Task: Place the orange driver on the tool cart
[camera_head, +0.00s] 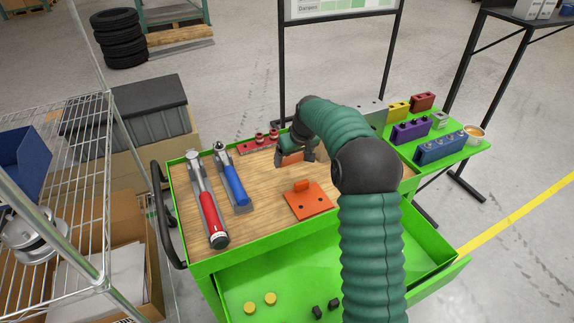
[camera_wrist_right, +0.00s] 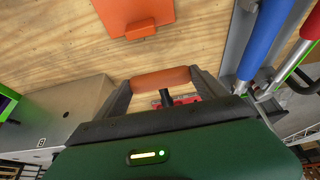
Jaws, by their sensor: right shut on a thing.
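The tool cart (camera_head: 185,215) is green with a wooden top. My right gripper (camera_head: 295,157) is over the far part of that top, shut on the orange driver (camera_head: 290,160). In the right wrist view the orange handle of the driver (camera_wrist_right: 160,79) lies crosswise between the two fingers of the gripper (camera_wrist_right: 162,88). I cannot tell whether the driver touches the wood. An orange holder plate (camera_head: 307,202) with a raised tab lies nearer on the top; it also shows in the wrist view (camera_wrist_right: 133,14). My left gripper is not in view.
A red-handled wrench (camera_head: 210,215) and a blue-handled tool (camera_head: 235,185) lie in grey holders at left. A red rack (camera_head: 258,145) stands at the far edge. The open drawer (camera_head: 290,280) holds small yellow and black pieces. A green side shelf (camera_head: 465,152) carries coloured blocks.

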